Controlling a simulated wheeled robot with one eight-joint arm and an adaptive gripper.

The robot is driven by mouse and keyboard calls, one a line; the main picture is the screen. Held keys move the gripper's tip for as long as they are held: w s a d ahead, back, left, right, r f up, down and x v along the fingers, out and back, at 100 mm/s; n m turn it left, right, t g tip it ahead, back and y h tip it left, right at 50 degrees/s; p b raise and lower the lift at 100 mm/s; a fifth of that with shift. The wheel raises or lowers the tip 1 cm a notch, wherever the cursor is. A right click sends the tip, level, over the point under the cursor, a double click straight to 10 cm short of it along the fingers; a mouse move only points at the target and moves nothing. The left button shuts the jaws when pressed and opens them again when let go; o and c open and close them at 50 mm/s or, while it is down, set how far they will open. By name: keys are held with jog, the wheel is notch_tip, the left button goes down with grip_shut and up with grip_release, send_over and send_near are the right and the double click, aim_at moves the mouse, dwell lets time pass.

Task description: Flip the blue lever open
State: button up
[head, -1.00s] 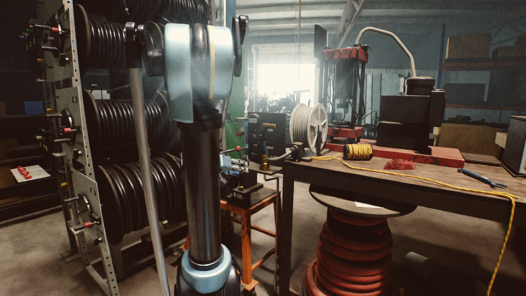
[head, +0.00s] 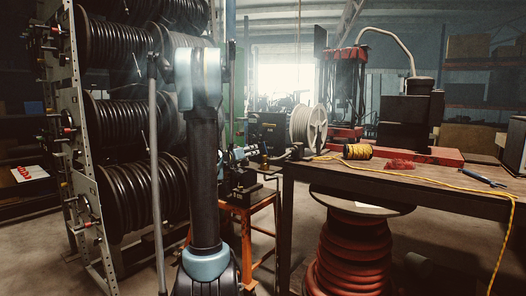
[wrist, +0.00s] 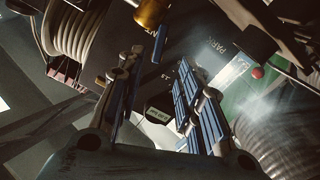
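In the wrist view a short blue piece (wrist: 160,45), which looks like the blue lever, hangs below a brass-coloured cylinder (wrist: 152,12) on a dark panel. My gripper (wrist: 160,64) is open, with its two blue-padded fingers apart on either side of the view. The blue piece shows between and beyond the fingertips, and I see no contact. Nothing is held. In the head view the dark machine (head: 268,130) stands behind my arm.
A white hose reel (head: 308,126) is beside the machine; a coiled hose (wrist: 75,30) shows in the wrist view. A workbench (head: 420,178) with yellow rope (head: 357,151) is on the right. An orange stand (head: 262,207) is below. Racked black hose reels (head: 125,195) fill the left.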

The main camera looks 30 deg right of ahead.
aim_at(265, 151)
jog(key=x, duration=1.2)
jog(key=shift+d, duration=0.15)
jog(key=shift+c, duration=0.3)
grip_shut()
